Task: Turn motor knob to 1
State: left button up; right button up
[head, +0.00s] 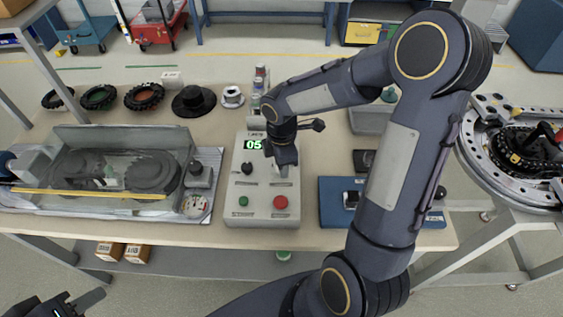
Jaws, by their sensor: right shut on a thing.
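A grey control box (262,210) stands on the table, with a green lit display (253,144) that reads 05. A black knob (247,168) is on its panel at the left. My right gripper (284,168) points down at the panel's right side, just right of that knob, and is shut on a control knob that it mostly hides. The knob's pointer and scale cannot be read. A green START button (243,201) and a red button (280,202) sit lower on the panel. My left gripper (75,305) is at the bottom left corner, partly cut off, away from the box.
A clear-covered machine (120,172) stands left of the box. A blue case (333,203) lies to the right, partly behind my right arm. Black rings (143,96) and a black flanged part (193,101) lie at the back. A round metal fixture (490,150) stands far right.

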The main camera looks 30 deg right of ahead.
dwell(0.3)
jog(key=o, duration=1)
jog(key=shift+r, duration=0.1)
notch_tip(320, 180, up, 8)
jog(key=shift+f, duration=0.1)
jog(key=s+a+r+m+t+y, duration=0.1)
jog(key=s+m+t, duration=0.1)
jog(key=s+m, duration=0.3)
jog(key=s+a+r+m+t+y, duration=0.1)
jog(key=s+a+r+m, duration=0.1)
jog(key=s+m, duration=0.4)
jog(key=s+a+r+m+t+y, duration=0.1)
jog(key=s+r+m+t, duration=0.1)
jog(key=s+m, duration=0.4)
jog(key=shift+a+r+t+y, duration=0.2)
jog(key=shift+t+y, duration=0.1)
jog(key=shift+y, duration=0.1)
